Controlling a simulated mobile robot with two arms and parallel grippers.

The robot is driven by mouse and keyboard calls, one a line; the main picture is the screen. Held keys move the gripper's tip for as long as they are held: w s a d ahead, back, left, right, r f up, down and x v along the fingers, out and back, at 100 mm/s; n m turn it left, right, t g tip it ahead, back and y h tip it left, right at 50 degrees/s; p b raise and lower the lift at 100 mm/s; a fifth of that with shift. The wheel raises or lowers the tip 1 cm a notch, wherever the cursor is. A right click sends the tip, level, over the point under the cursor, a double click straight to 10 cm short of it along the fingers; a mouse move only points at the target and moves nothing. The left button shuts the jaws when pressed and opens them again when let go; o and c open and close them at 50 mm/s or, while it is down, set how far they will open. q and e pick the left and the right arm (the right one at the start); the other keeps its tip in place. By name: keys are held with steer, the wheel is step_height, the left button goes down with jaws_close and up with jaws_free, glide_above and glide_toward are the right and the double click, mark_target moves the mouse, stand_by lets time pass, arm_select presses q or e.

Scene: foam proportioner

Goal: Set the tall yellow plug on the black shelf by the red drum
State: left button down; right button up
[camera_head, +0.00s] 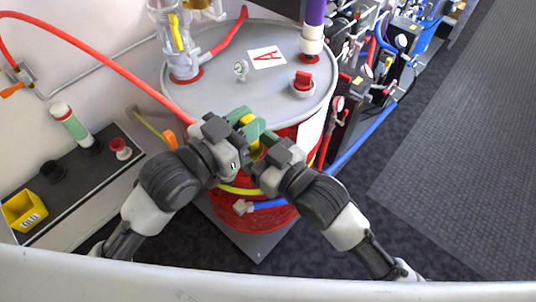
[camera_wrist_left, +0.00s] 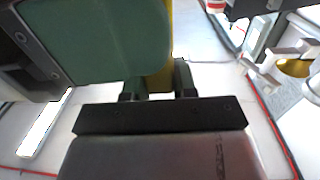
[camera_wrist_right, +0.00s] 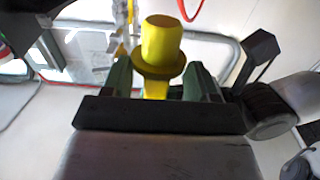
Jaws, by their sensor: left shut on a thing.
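The yellow plug (camera_head: 247,121) is held up in front of the red drum (camera_head: 283,215), largely hidden by green fingers. My left gripper (camera_head: 241,126) is shut on it. In the left wrist view the plug (camera_wrist_left: 160,82) shows as a strip between the fingers, partly covered by a large green finger. My right gripper (camera_head: 263,146) is at the same plug, with its fingers apart on both sides of the stem. The right wrist view shows the plug's cap and flange (camera_wrist_right: 161,45) above those fingers. The black shelf (camera_head: 88,190) is at left.
On the shelf stand a yellow bin (camera_head: 24,211), a green-and-white cylinder (camera_head: 70,124), a black ring (camera_head: 53,171) and a small red piece (camera_head: 120,147). The shelf's front middle is bare. A red hose (camera_head: 95,65) arches above it to the drum. A blue pipe (camera_head: 365,137) runs right of the drum.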

steer(key=shift+w+a, duration=0.15)
steer(key=shift+a, duration=0.05)
steer(key=c, duration=0.4)
arm_select(q)
steer(key=c, duration=0.8)
jaws_free()
arm_select(e)
steer(key=shift+c, duration=0.7)
